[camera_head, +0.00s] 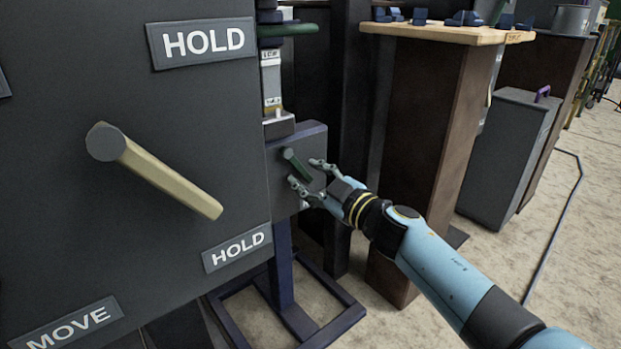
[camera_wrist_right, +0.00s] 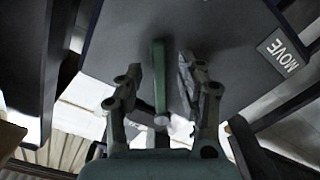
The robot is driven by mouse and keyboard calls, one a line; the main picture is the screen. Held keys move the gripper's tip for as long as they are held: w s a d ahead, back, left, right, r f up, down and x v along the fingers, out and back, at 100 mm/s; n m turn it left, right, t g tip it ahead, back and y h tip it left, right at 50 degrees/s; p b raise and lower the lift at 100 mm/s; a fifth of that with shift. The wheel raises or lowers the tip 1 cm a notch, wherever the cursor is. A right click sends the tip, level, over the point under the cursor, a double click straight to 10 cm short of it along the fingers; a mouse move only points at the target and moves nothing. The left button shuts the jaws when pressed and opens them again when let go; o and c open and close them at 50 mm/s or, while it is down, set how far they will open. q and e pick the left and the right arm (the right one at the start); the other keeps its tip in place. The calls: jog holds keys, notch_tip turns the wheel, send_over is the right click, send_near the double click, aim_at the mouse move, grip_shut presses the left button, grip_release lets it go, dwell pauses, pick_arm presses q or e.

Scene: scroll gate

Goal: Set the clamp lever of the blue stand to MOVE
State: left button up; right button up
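The blue stand (camera_head: 281,262) is behind the large dark panel's right edge, with a box-like plate (camera_head: 312,142) on its post. A green clamp lever (camera_head: 296,163) sticks out of that plate and slants down to the right. My right gripper (camera_head: 308,174) is open at the lever. In the right wrist view the lever (camera_wrist_right: 160,82) lies between the two spread fingers (camera_wrist_right: 160,68), with gaps on both sides. A MOVE label (camera_wrist_right: 279,54) is on the plate to the right of the lever there. My left gripper is not in view.
A large dark panel (camera_head: 190,110) fills the left, with a cream lever (camera_head: 165,175) and HOLD and MOVE labels. A brown pedestal with a wooden top (camera_head: 440,32) stands right of the stand. A grey bin (camera_head: 505,150) is farther right. Open floor (camera_head: 590,220) lies at right.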

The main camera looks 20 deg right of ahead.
jog(key=shift+c, duration=0.2)
grip_shut()
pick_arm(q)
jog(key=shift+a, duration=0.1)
